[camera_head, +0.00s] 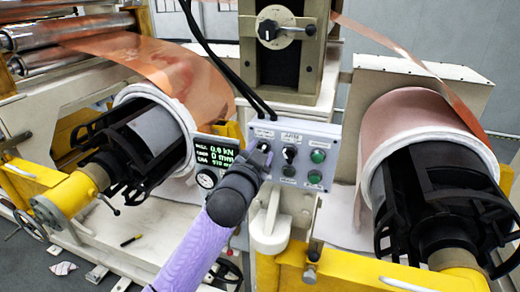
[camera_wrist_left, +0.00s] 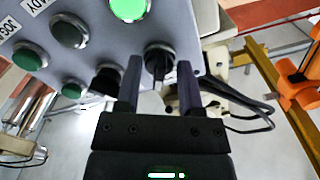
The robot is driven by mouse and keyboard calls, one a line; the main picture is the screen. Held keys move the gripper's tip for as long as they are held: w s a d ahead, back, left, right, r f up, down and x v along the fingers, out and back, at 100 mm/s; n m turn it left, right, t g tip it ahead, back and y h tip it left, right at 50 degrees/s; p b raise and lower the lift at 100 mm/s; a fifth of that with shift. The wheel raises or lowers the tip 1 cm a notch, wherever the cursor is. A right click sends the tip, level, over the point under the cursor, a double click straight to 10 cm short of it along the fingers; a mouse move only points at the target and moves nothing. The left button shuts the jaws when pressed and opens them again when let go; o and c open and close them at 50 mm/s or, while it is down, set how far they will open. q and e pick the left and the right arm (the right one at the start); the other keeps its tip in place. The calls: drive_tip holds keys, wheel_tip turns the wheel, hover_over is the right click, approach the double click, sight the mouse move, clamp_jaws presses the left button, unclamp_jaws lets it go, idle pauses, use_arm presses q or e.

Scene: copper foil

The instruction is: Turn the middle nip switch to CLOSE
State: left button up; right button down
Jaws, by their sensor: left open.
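A grey control box (camera_head: 305,135) stands in the middle of the head view. Its upper row has a black knob (camera_head: 264,146) at left, a black knob (camera_head: 289,153) in the middle and a green button (camera_head: 317,156) at right. The labels are too small to read, so I cannot tell which is the nip switch. My left gripper (camera_head: 259,157) is at the upper-left knob. In the wrist view the gripper (camera_wrist_left: 158,82) is open, its fingers either side of that black knob (camera_wrist_left: 158,62). Contact cannot be told. The middle knob (camera_wrist_left: 108,80) is outside the fingers.
A small display (camera_head: 215,152) is left of the box, close to my left arm. Copper-foil rolls on black cores stand at left (camera_head: 150,125) and right (camera_head: 425,185). A larger black rotary handle (camera_head: 268,30) is above. A green button (camera_wrist_left: 128,8) glows in the wrist view.

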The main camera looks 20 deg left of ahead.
use_arm(q)
drive_tip(key=shift+w, duration=0.35)
clamp_jaws()
drive_tip(key=shift+d+n, duration=0.1)
drive_tip(key=shift+n, duration=0.2)
drive_tip(key=n+p, duration=0.2)
drive_tip(key=n, duration=0.3)
drive_tip(key=shift+n, duration=0.3)
drive_tip(key=n+p, duration=0.2)
drive_tip(key=n, duration=0.3)
drive_tip(key=shift+n, duration=0.3)
unclamp_jaws()
